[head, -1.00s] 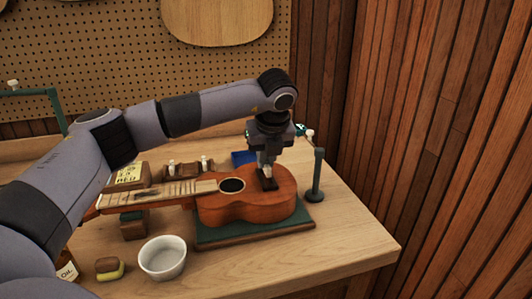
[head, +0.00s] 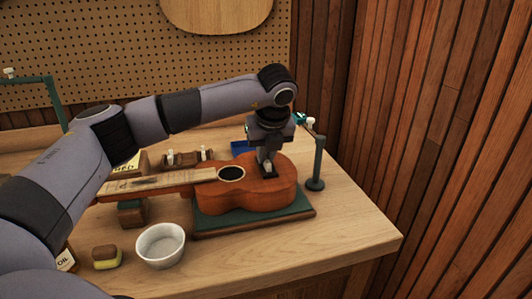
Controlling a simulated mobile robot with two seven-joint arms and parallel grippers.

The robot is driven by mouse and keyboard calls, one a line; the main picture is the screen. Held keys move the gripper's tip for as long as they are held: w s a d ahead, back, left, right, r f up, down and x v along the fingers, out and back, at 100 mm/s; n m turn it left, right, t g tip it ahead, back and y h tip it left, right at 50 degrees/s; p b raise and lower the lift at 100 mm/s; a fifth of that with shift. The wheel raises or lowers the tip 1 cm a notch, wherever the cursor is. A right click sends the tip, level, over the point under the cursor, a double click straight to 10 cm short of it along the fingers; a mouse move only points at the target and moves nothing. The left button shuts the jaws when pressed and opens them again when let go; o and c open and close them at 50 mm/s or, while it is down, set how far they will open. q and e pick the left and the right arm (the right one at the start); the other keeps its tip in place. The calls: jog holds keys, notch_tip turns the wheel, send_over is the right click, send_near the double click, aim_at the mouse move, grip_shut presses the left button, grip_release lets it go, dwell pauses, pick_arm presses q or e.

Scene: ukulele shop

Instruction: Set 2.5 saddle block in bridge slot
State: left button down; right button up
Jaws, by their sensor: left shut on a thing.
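The brown ukulele (head: 215,199) lies on a green-topped stand (head: 255,220), its neck pointing left. My left gripper (head: 267,170) points down over the ukulele's body, right of the sound hole, at the dark bridge (head: 270,176). It is shut on a small pale piece (head: 268,171), likely the saddle block, whose label cannot be read. The fingers hide most of the bridge and its slot, so I cannot tell whether the piece is in the slot. My right gripper is not in view.
A wooden rack (head: 187,159) with small white pieces stands behind the neck, near a blue tray (head: 241,148). A white bowl (head: 160,246), a brown-and-yellow block (head: 106,257) and an oil bottle (head: 66,260) stand in front. A green post (head: 317,165) stands right. The front right bench (head: 345,238) is clear.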

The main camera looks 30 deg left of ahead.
pick_arm(q)
jog(key=c, duration=0.8)
grip_release()
jog(key=shift+r+p, duration=2)
jog(key=shift+r, duration=1.55)
jog(key=shift+f, duration=0.1)
